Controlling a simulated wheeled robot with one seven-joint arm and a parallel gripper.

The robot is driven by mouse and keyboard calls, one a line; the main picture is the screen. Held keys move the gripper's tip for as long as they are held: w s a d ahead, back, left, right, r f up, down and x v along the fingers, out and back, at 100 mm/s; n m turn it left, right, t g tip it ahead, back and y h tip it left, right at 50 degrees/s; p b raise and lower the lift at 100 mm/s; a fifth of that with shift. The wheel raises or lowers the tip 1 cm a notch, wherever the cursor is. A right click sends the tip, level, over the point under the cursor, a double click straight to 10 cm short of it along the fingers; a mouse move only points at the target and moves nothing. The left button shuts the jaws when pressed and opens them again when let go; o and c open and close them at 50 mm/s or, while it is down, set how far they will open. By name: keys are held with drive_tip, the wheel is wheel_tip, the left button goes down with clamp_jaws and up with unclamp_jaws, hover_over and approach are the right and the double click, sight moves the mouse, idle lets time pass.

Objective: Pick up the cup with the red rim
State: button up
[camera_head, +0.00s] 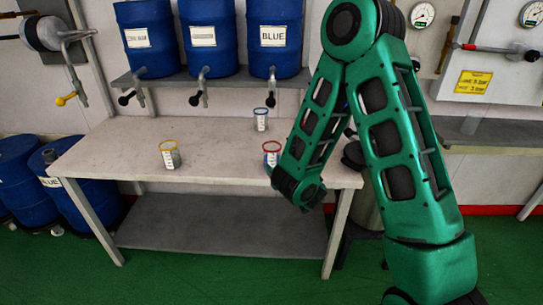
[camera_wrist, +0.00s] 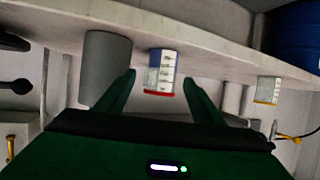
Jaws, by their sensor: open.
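The red-rimmed cup (camera_head: 272,158) stands upright on the table near its front right part, just left of my forearm. In the wrist view, which looks upside down, the red-rimmed cup (camera_wrist: 161,72) has a white scale label and a bluish side. My gripper (camera_wrist: 160,84) is open, with one finger on each side of the cup in the picture. Whether the cup is actually between the fingers in depth, I cannot tell. No finger visibly touches it. In the head view my arm hides the gripper fingers.
A yellow-rimmed cup (camera_head: 170,158) stands to the left on the table (camera_head: 215,165); it also shows in the wrist view (camera_wrist: 268,90). A blue-rimmed cup (camera_head: 261,122) stands farther back. A grey cylinder (camera_wrist: 107,65) is beside one finger. Blue barrels (camera_head: 210,40) with taps sit above the table.

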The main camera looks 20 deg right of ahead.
sight(272, 160)
drive_tip(key=shift+a+x, duration=0.15)
drive_tip(key=shift+x, duration=2.85)
drive_tip(key=shift+a+x, duration=0.15)
drive_tip(key=shift+x, duration=2.85)
drive_tip(key=shift+c, duration=0.6)
drive_tip(key=c, duration=0.8)
